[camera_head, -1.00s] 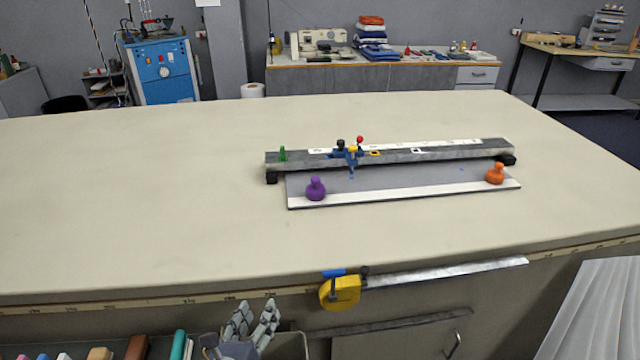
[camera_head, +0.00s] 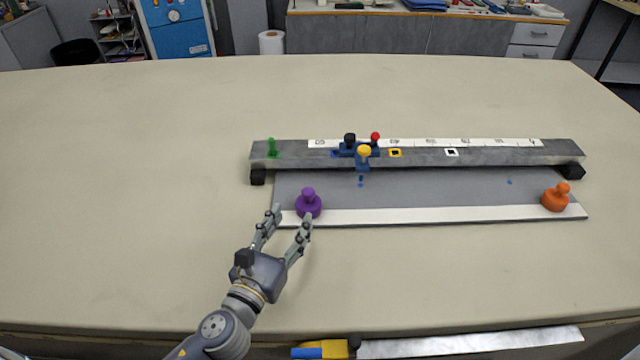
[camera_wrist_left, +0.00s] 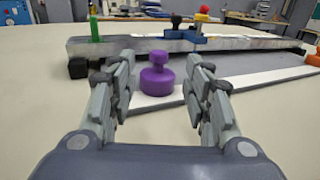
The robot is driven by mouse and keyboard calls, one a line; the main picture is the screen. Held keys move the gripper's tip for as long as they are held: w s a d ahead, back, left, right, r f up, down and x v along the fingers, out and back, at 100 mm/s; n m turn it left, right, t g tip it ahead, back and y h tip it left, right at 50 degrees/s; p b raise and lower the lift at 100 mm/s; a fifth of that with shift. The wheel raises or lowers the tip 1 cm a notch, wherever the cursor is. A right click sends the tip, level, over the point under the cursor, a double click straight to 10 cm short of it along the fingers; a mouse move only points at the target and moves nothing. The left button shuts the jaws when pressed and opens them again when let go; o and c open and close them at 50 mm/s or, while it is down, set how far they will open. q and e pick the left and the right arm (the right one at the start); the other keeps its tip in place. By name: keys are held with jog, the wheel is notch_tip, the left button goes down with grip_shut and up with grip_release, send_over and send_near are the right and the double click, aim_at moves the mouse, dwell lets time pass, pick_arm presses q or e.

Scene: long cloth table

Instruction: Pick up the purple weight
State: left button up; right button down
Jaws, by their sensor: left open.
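The purple weight (camera_head: 308,203) stands upright at the left end of the grey board with a white front strip (camera_head: 430,216). It also shows in the left wrist view (camera_wrist_left: 157,76), ahead of the fingers and roughly centred between them. My left gripper (camera_head: 292,213) is open and empty, its fingertips close in front of the weight. In the left wrist view the two fingers (camera_wrist_left: 160,92) are spread to either side, and I cannot tell whether they touch the weight. My right gripper is not in view.
A long grey beam (camera_head: 480,156) on black feet runs behind the weight. It carries a green peg (camera_head: 272,149) and a blue slider with coloured knobs (camera_head: 364,156). An orange weight (camera_head: 555,198) stands at the board's right end. The cloth table (camera_head: 130,200) is clear to the left.

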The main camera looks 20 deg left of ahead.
aim_at(305, 196)
pick_arm(q)
jog(key=w, duration=0.3)
jog(key=w+p, duration=0.1)
jog(key=shift+w+d+r, duration=0.2)
jog(key=shift+d+r, duration=0.05)
jog(key=shift+d, duration=0.05)
jog(key=shift+w+f, duration=0.1)
jog(key=shift+w, duration=0.2)
jog(key=shift+w+f+p, duration=0.15)
jog(key=shift+w+p, duration=0.15)
jog(key=shift+w, duration=0.85)
jog(key=shift+w+d+f, duration=0.15)
jog(key=shift+w, duration=1.3)
jog(key=shift+w+d+f, duration=0.1)
grip_shut()
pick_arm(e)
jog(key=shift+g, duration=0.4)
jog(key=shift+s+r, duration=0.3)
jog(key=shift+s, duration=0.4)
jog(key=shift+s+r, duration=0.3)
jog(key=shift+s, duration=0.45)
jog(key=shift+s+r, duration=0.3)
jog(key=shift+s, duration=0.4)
